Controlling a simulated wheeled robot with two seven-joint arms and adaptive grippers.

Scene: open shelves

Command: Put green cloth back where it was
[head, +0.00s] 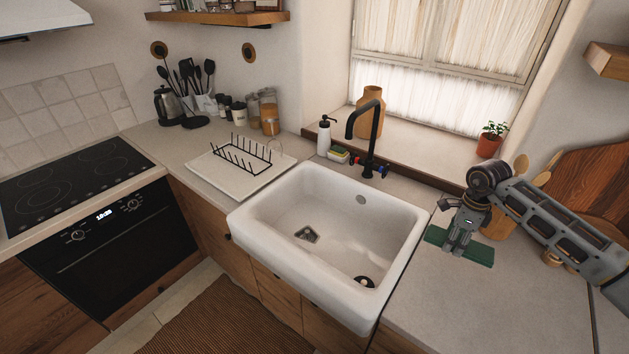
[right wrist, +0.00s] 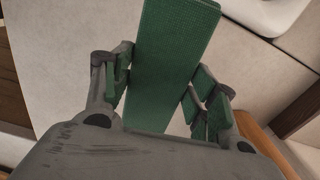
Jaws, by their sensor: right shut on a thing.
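The green cloth (head: 480,253) is a flat, folded strip at the counter right of the sink in the head view. My right gripper (head: 458,243) points down over it and is shut on it, with fingers on either side. In the right wrist view the cloth (right wrist: 168,60) runs between the two fingers of my right gripper (right wrist: 160,95) and reaches out beyond them. I cannot tell whether the cloth touches the counter. My left gripper is not in view.
The white sink (head: 262,225) is left of the cloth, with a black faucet (head: 372,135) behind it. Sponges (head: 340,155) and a soap bottle (head: 324,136) stand by the faucet. A drying rack (head: 240,155) is farther left. The right counter (head: 470,310) is clear in front.

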